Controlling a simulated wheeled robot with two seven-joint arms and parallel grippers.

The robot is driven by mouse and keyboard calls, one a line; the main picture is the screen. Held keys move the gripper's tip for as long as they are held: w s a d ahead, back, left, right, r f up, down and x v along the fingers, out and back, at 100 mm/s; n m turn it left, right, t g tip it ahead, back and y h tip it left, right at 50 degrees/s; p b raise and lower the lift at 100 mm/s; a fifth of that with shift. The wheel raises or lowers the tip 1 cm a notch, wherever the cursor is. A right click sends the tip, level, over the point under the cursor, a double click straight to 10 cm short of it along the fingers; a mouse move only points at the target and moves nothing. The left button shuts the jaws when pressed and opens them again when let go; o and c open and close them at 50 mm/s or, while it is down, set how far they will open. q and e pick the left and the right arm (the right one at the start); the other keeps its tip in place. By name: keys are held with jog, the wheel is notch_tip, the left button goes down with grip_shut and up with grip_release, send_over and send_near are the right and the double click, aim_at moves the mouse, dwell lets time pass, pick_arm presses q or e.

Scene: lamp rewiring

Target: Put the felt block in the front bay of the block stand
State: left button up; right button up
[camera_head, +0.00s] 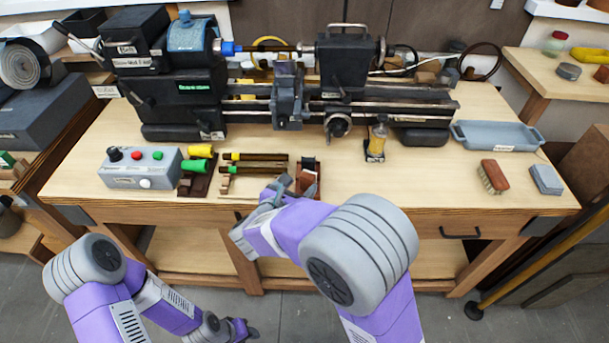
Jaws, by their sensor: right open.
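A small dark reddish-brown holder (316,186), which looks like the block stand, sits near the table's front edge. Small dark and brown pieces show in it; its bays are too small to tell apart. A grey-blue block (546,180) lies flat at the table's right end and may be the felt block; I cannot be sure. My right gripper (280,187) is open, just left of the holder, and its wrist hides part of that area. Whether it touches the holder is unclear. My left gripper (246,332) hangs low in front of the table, apart from everything on it.
A lathe (345,75) fills the back of the table. A grey control box (140,168) and a rack of green- and yellow-handled tools (252,168) stand left of the holder. A brush (493,177), a small bottle (377,140) and a blue-grey tray (497,136) are right. The front right-centre is clear.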

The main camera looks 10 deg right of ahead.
jog(key=v, duration=0.4)
jog(key=shift+s+a, duration=0.1)
dwell(0.4)
